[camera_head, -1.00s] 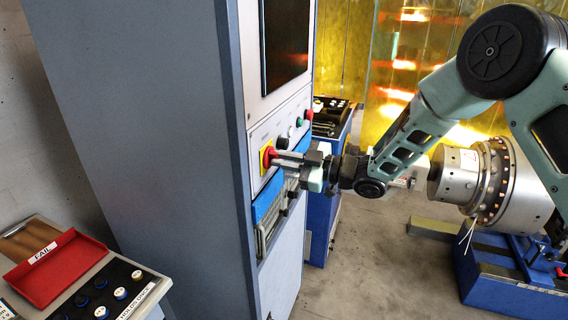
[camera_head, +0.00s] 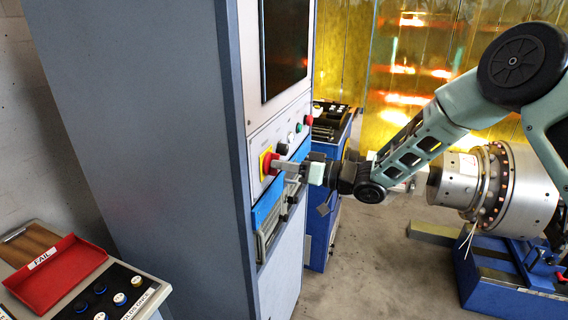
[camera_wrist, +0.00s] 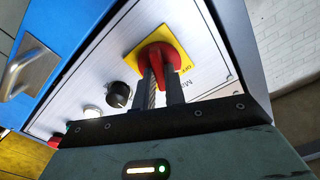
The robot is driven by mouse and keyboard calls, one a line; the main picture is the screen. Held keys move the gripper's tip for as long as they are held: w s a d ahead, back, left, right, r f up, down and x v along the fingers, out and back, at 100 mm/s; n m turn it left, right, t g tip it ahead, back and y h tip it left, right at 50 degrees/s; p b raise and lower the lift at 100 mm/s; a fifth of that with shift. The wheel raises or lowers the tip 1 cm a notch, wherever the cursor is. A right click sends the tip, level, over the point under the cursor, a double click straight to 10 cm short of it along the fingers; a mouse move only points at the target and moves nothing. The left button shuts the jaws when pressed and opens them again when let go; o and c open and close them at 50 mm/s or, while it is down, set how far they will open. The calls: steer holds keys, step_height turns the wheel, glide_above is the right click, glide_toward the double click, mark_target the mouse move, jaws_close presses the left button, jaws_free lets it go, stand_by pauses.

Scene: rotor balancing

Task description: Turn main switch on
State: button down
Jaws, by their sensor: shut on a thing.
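The main switch is a red rotary handle (camera_wrist: 162,60) on a yellow square plate (camera_wrist: 184,57), set in the white panel of the grey cabinet. In the head view the red switch (camera_head: 268,163) is at the panel's left end. My gripper (camera_head: 279,165) reaches it from the right. In the wrist view my gripper's two dark fingers (camera_wrist: 163,80) are shut on the red handle, one on each side. The word OFF shows on the plate beside the handle. The rest of the lettering is partly hidden.
A black knob (camera_wrist: 119,94) and smaller buttons sit along the panel beside the switch. A blue drawer front with a metal handle (camera_wrist: 30,70) is below. A red FAIL tray (camera_head: 58,272) stands at lower left, and a large metal rotor (camera_head: 490,185) at right.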

steer(key=shift+m+p, duration=0.5)
steer(key=shift+m, duration=1.4)
steer(key=c, duration=1.5)
jaws_free()
steer(key=shift+o, duration=0.2)
steer(key=b+v, duration=0.5)
steer(key=v, duration=1.2)
steer(key=shift+d, duration=0.25)
